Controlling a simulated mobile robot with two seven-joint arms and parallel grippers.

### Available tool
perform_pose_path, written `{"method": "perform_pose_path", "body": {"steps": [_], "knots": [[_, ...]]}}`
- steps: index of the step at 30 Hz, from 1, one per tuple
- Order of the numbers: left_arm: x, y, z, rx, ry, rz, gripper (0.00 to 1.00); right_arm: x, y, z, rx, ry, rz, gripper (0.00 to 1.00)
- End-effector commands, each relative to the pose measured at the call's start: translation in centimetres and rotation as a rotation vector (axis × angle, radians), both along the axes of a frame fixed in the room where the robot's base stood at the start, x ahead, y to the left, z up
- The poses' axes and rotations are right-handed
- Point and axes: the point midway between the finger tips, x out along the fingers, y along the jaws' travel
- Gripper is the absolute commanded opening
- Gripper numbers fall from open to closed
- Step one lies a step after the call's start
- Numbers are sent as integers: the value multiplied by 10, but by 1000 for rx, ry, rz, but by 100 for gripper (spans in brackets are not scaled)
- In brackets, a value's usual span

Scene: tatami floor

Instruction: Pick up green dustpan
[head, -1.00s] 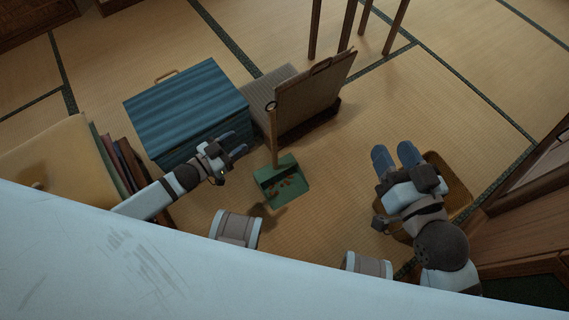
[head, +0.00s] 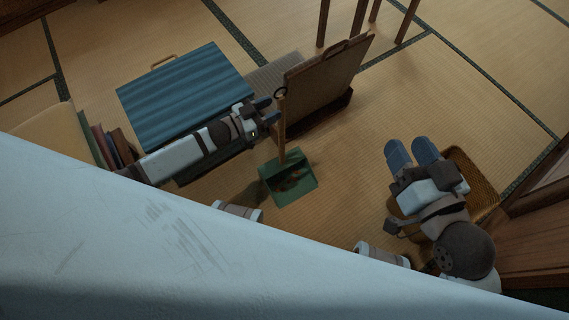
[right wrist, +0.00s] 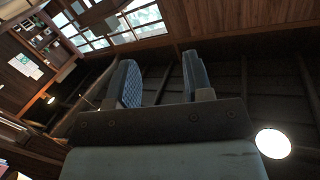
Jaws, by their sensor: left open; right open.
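The green dustpan (head: 289,180) stands on the tatami in the middle of the head view, with brownish bits in its pan. Its tan upright handle (head: 282,130) rises from the pan and ends in a dark ring. My left gripper (head: 268,110) is open, its blue fingers close beside the upper handle, to its left. I cannot tell whether they touch it. My right gripper (head: 412,153) is open and empty, to the right of the dustpan. In the right wrist view its two fingers (right wrist: 158,82) are apart with nothing between them, pointing toward the ceiling.
A blue ribbed chest (head: 185,95) lies under and behind my left arm. A woven basket (head: 472,180) sits behind my right gripper. Books (head: 107,145) lean at left. Open tatami lies between dustpan and right gripper.

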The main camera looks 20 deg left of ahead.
Motion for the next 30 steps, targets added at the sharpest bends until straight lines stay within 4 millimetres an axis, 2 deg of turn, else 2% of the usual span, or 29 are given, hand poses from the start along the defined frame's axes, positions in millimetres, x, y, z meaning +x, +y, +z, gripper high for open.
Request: {"method": "perform_pose_path", "body": {"steps": [5,8,13,20,21,27,30], "knots": [[7,-9,-4,-1,-1,-1,47,2,-1,-4,-17,-19,1,46],[14,-21,-8,-2,-2,-1,47,6,-3,-9,-41,-54,1,46],[32,-38,-7,-1,-4,-1,47,14,-8,-4,-89,-141,-2,46],[35,-41,-5,1,1,0,47,16,-9,2,-100,-161,-2,46],[35,-41,-5,1,1,0,44,16,-9,1,-100,-160,-2,46],[35,-41,-5,1,1,0,0,14,-9,0,-98,-155,-2,46],[35,-41,-4,-1,-1,-1,0,14,-9,0,-98,-154,-1,46]]}}
